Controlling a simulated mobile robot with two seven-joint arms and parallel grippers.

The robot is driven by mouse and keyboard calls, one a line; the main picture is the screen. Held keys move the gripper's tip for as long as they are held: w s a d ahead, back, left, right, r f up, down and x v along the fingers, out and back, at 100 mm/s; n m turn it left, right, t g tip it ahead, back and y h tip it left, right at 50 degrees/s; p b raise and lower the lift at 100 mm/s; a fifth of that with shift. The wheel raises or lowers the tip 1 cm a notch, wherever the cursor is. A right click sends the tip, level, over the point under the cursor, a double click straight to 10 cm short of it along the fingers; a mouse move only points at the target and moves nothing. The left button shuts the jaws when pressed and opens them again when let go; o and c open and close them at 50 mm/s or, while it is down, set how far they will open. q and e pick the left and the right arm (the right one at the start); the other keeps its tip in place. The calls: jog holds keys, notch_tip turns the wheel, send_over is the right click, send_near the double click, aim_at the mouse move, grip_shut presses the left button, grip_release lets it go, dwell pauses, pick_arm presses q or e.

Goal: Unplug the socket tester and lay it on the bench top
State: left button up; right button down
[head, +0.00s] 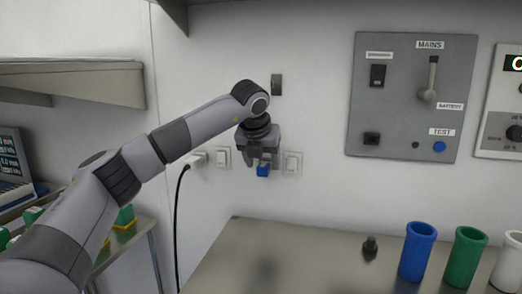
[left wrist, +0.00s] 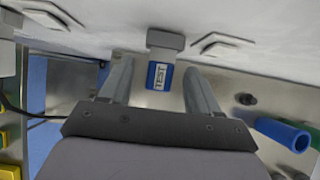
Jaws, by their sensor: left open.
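The socket tester (head: 263,170) is a small blue block in the wall socket, below my left gripper in the head view. In the left wrist view the tester (left wrist: 160,76) shows a blue body with a white TEST label and a grey part at the wall. My left gripper (head: 262,160) is open, with one finger on each side of the tester and gaps visible between them. The bench top (head: 300,262) is grey metal, below and to the right. My right gripper is not in view.
A white plug with a black cable (head: 197,160) sits left of the tester, with wall switches on both sides. A small dark knob-like object (head: 370,246) and blue (head: 417,252), green (head: 465,257) and white cups stand on the bench. Its left part is clear.

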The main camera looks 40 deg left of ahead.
pick_arm(q)
jog(key=shift+x, duration=0.75)
grip_shut()
jog(key=shift+r, duration=0.1)
jog(key=shift+r+g+p, duration=0.1)
jog(key=shift+g+p, duration=0.2)
jog(key=shift+p, duration=0.75)
jog(key=shift+s+d, duration=0.3)
jog(key=shift+s, duration=0.15)
jog(key=shift+s+d+b, duration=0.3)
jog(key=shift+s+b, duration=0.25)
jog(key=shift+s, duration=0.05)
dwell(0.7)
jog(key=shift+s+d, duration=0.2)
jog(key=shift+s, duration=0.15)
